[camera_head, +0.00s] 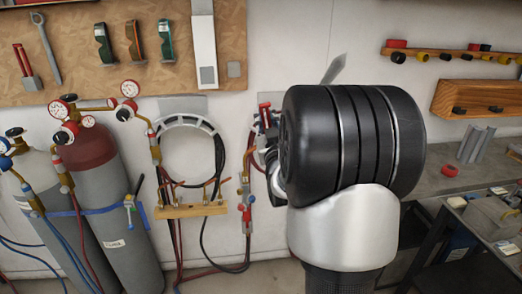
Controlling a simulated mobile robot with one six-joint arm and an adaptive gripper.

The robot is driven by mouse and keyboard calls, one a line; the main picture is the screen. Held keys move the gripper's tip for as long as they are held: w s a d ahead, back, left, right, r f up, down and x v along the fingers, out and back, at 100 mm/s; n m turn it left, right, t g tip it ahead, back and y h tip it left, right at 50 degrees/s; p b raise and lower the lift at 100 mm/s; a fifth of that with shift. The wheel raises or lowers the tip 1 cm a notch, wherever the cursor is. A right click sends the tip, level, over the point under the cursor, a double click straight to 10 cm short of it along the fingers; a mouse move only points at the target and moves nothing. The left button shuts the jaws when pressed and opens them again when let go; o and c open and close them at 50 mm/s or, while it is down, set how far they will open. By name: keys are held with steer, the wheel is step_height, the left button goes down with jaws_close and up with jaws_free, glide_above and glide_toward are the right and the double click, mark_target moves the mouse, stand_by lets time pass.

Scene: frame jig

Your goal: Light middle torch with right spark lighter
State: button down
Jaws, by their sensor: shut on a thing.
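My arm's black joint and pale link fill the centre right and hide what lies behind them. My gripper does not show clearly, so I cannot see its jaws or anything in them. A wooden rack (190,211) on the wall carries brass torch fittings and hoses. I cannot tell which is the middle torch. No spark lighter can be made out.
Gas cylinders with gauges, one with a dark red top (88,148), stand at left. A pegboard (70,60) with tools hangs above. A coiled hose holder (188,120) is on the wall. A workbench (462,180) and wooden shelf (475,98) are at right.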

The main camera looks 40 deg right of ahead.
steer(key=s+a+b, duration=0.2)
steer(key=s+a, duration=0.3)
steer(key=s, duration=0.1)
steer(key=shift+s+a+f, duration=0.15)
steer(key=shift+s+f, duration=0.1)
steer(key=shift+f, duration=0.05)
steer(key=w+a+f+n+t+y, duration=0.1)
steer(key=w+a+f+n+y, duration=0.1)
steer(key=a+f, duration=0.4)
steer(key=w+a+f+n+t+y, duration=0.1)
steer(key=w+a+f+y, duration=0.3)
steer(key=a, duration=0.9)
steer(key=w+a+f+n+y, duration=0.3)
steer(key=w+a+f+y, duration=0.1)
steer(key=a+f, duration=0.4)
steer(key=shift+w+a+f+t, duration=0.4)
steer(key=shift+w+a, duration=0.15)
steer(key=shift+a, duration=0.45)
